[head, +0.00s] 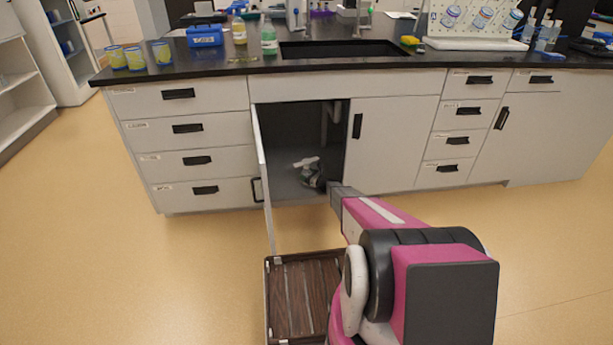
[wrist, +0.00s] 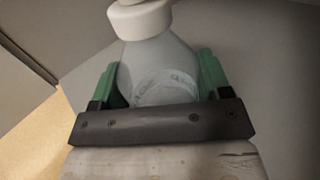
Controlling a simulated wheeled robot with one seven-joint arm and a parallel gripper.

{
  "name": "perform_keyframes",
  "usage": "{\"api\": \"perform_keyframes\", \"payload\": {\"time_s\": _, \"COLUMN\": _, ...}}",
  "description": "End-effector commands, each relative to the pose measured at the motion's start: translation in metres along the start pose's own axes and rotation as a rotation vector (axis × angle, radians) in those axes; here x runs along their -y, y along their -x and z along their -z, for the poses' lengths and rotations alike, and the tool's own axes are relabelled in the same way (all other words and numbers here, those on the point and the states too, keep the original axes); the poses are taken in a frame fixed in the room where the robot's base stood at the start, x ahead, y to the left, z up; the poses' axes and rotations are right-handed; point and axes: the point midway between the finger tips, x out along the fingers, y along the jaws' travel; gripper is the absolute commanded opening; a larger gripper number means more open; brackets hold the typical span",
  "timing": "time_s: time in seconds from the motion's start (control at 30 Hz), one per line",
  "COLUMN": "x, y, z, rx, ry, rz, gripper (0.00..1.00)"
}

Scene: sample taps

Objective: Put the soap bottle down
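The soap bottle (head: 307,164) is inside the open cabinet under the sink, with its white pump top showing in the head view. In the wrist view the bottle (wrist: 158,75) is pale and translucent with a white collar, between the two green fingers of my gripper (wrist: 160,88). The fingers lie against both its sides, so my gripper is shut on it. In the head view my gripper (head: 318,180) is low in the cabinet opening and partly hides the bottle. I cannot tell whether the bottle's base touches the cabinet floor (head: 287,184).
The cabinet's left door (head: 263,175) stands open towards me, left of my arm. The right door (head: 393,145) is shut. A pipe (head: 325,122) hangs inside the cabinet. The counter (head: 225,62) above holds a green bottle (head: 268,40), several cups and a sink (head: 340,50).

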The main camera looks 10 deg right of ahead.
Motion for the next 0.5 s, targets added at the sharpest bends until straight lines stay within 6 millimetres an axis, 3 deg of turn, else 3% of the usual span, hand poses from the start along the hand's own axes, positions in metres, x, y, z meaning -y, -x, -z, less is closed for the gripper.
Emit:
{"api": "perform_keyframes", "payload": {"time_s": 0.03, "x": 0.0001, "y": -0.0001, "z": 0.0002, "rx": 0.0, "ry": 0.0, "rz": 0.0, "gripper": 0.84}}
{"api": "perform_keyframes", "payload": {"time_s": 0.07, "x": 0.0001, "y": -0.0001, "z": 0.0001, "rx": 0.0, "ry": 0.0, "rz": 0.0, "gripper": 0.93}}
{"api": "perform_keyframes", "payload": {"time_s": 0.1, "x": 0.0001, "y": -0.0001, "z": 0.0001, "rx": 0.0, "ry": 0.0, "rz": 0.0, "gripper": 0.96}}
{"api": "perform_keyframes", "payload": {"time_s": 0.5, "x": -0.0003, "y": 0.0071, "z": -0.0036, "rx": -0.001, "ry": 0.0, "rz": 0.001, "gripper": 0.96}}
